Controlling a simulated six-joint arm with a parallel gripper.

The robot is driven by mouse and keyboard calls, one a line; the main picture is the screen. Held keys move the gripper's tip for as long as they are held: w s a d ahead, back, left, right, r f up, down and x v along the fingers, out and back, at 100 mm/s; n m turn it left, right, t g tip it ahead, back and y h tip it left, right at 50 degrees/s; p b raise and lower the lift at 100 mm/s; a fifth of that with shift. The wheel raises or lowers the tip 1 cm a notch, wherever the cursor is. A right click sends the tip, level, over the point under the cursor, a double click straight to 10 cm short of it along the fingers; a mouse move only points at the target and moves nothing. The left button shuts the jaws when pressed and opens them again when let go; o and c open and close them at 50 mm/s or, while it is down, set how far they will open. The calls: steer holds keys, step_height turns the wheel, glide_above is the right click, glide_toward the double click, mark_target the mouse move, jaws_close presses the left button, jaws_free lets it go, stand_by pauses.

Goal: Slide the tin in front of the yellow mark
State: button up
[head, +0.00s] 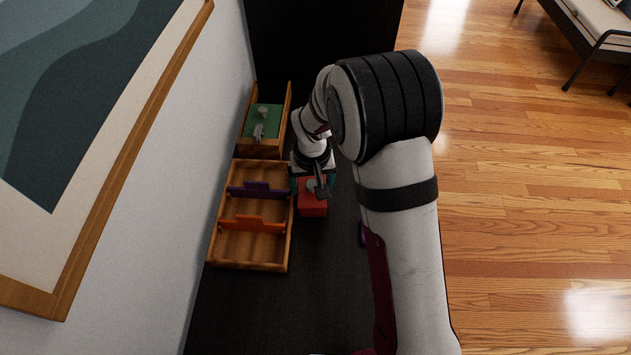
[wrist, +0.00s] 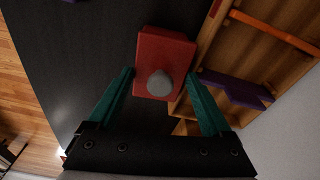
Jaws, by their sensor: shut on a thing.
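A red tin (head: 312,205) with a round grey knob stands on the dark desk top, just right of a wooden tray. In the wrist view the tin (wrist: 165,50) sits between the two green fingers of my gripper (wrist: 161,75), with the fingertips at its sides. My gripper (head: 312,182) is shut on the tin. The arm comes over from the right and hides part of the tin's far side in the head view. I cannot make out a yellow mark in either view.
The wooden tray (head: 253,265) has a purple divider (head: 257,190) and an orange divider (head: 252,223). Behind it stands a wooden box (head: 262,150) with a green inside and a grey piece. The near desk (head: 255,310) is clear.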

mark_target(312, 198)
steer(key=shift+s+a, duration=0.1)
steer(key=shift+a, duration=0.05)
steer(key=o, duration=1.1)
step_height(312, 198, up, 16)
steer(key=s, duration=0.2)
steer(key=s+d+m, duration=0.2)
steer(key=s+d, duration=0.1)
steer(key=s, duration=0.5)
steer(key=s+d+m+g+y, duration=0.1)
steer(key=s+d+m, duration=0.2)
steer(key=s, duration=0.6)
steer(key=s+d+r+m, duration=0.1)
steer(key=s+d, duration=0.3)
steer(key=s, duration=0.4)
steer(key=shift+s+d+m+g+y, duration=0.15)
steer(key=shift+d+m+g+y, duration=0.2)
steer(key=shift+m, duration=0.55)
